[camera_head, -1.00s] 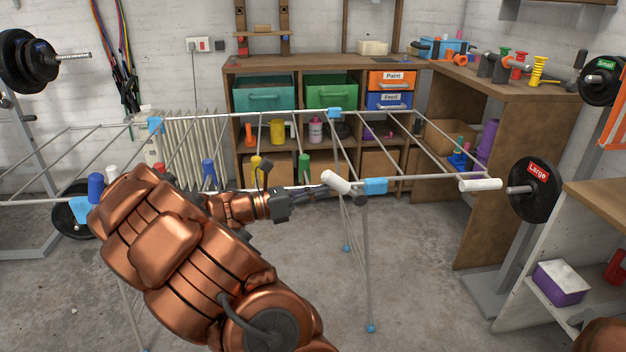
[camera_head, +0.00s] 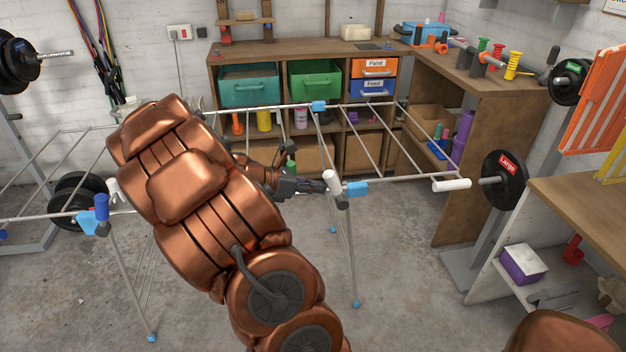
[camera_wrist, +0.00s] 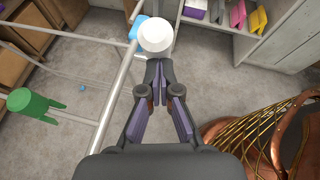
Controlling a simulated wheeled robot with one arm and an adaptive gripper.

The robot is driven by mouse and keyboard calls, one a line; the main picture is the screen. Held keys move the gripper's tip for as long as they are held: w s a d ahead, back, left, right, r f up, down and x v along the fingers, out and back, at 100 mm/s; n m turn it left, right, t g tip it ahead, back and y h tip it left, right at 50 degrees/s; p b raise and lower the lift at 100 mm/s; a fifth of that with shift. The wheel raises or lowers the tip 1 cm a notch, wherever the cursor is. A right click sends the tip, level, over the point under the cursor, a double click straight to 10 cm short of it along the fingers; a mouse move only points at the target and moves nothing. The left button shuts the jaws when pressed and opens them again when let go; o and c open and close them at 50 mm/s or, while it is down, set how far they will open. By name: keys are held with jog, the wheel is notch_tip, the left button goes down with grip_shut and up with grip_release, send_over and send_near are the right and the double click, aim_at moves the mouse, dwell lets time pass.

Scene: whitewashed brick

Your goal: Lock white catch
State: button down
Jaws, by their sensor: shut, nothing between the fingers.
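A drying rack of thin metal rods (camera_head: 405,180) with light blue joints spans the view. A white catch (camera_head: 332,184) sits on its front rail, left of a blue joint (camera_head: 357,189), and stands nearly upright with a slight tilt. In the wrist view the white catch (camera_wrist: 155,35) shows its round end just beyond my fingertips. My gripper (camera_head: 322,187) is shut and empty, its tips close to the catch's left side; I cannot tell whether they touch. The wrist view also shows my gripper (camera_wrist: 160,68). Another white piece (camera_head: 452,184) lies along the rail farther right.
A green catch (camera_wrist: 35,105) is on the rack left of my gripper. A blue catch (camera_head: 101,207) stands at the rack's left corner. A weight plate marked Large (camera_head: 505,178) is at right, with a wooden shelf unit (camera_head: 465,140) behind. Floor in front is clear.

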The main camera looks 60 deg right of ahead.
jog(key=shift+s+d+r+y+p, duration=0.2)
jog(key=shift+d+r+y+p, duration=0.15)
jog(key=shift+p, duration=0.25)
jog(key=shift+a, duration=0.2)
jog(key=w+a+r, duration=0.2)
jog(key=w+a, duration=0.6)
jog(key=a, duration=0.2)
jog(key=shift+r, duration=0.35)
jog(key=shift+t, duration=0.3)
dwell(0.4)
jog(key=s+a+m+t+y, duration=0.25)
jog(key=s+a+m, duration=0.2)
jog(key=a, duration=0.65)
jog(key=s+a+m+t+y, duration=0.1)
jog(key=s+a+m+y, duration=0.4)
jog(key=a, duration=0.6)
jog(key=s+a+m+t+y, duration=0.2)
jog(key=s+a, duration=0.4)
jog(key=a, duration=0.5)
jog(key=s+p+v, duration=0.2)
jog(key=p+v, duration=1.1)
jog(key=shift+r+p, duration=0.35)
jog(key=shift+r, duration=0.05)
